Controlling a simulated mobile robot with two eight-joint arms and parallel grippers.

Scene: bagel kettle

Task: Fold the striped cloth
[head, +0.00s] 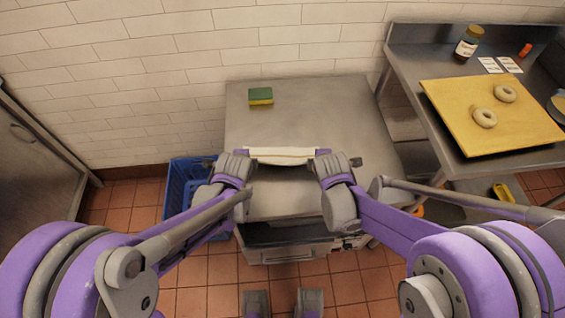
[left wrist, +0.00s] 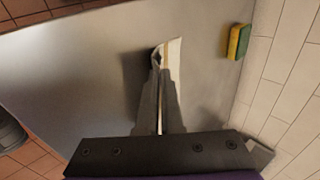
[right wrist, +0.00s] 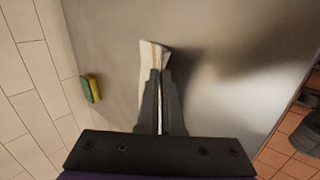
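The striped cloth (head: 283,155) is a narrow white strip with a tan stripe, stretched between my two grippers over the metal counter. It also shows in the left wrist view (left wrist: 174,58) and in the right wrist view (right wrist: 152,57). My left gripper (left wrist: 160,88) is shut on one end of the cloth. My right gripper (right wrist: 161,85) is shut on the other end. In the head view the fingertips are partly hidden by my wrists. I cannot tell whether the cloth touches the counter.
The grey metal counter (head: 300,105) is mostly bare. A green and yellow sponge (head: 260,96) lies at its back left. A blue crate (head: 180,185) stands on the floor at left. At right, a table holds a yellow board (head: 455,115) with two bagels and a jar (head: 468,43).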

